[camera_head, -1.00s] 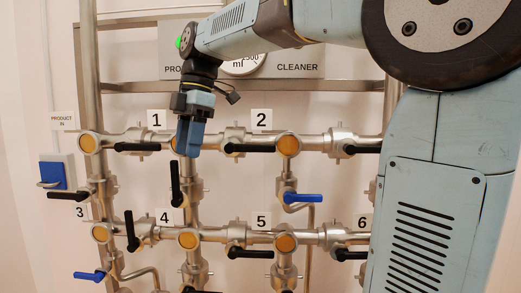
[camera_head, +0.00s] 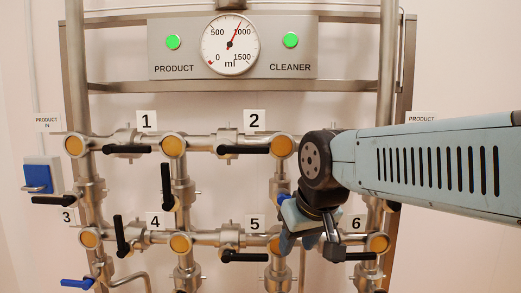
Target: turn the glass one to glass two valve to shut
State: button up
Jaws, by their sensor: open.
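The amber sight glass (camera_head: 173,146) with label 1 at its upper left and the amber sight glass (camera_head: 283,146) beside label 2 sit on the upper steel pipe. The valve between them has a black handle (camera_head: 243,149) lying horizontally along the pipe. My gripper (camera_head: 297,245) is open and apart from this handle, lower and to the right, in front of the pipes near label 5.
A panel (camera_head: 165,30) with a round gauge (camera_head: 231,44) and two green lights is at the top. Other black handles stand out around it: one left of glass one (camera_head: 127,149), one hanging below it (camera_head: 166,186), and several on the lower pipe. My arm covers the right side.

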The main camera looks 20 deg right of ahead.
aim_at(223, 149)
jog(key=z, duration=0.05)
jog(key=k, duration=1)
jog(key=u, duration=0.65)
jog(key=i, duration=0.5)
jog(key=z, duration=0.15)
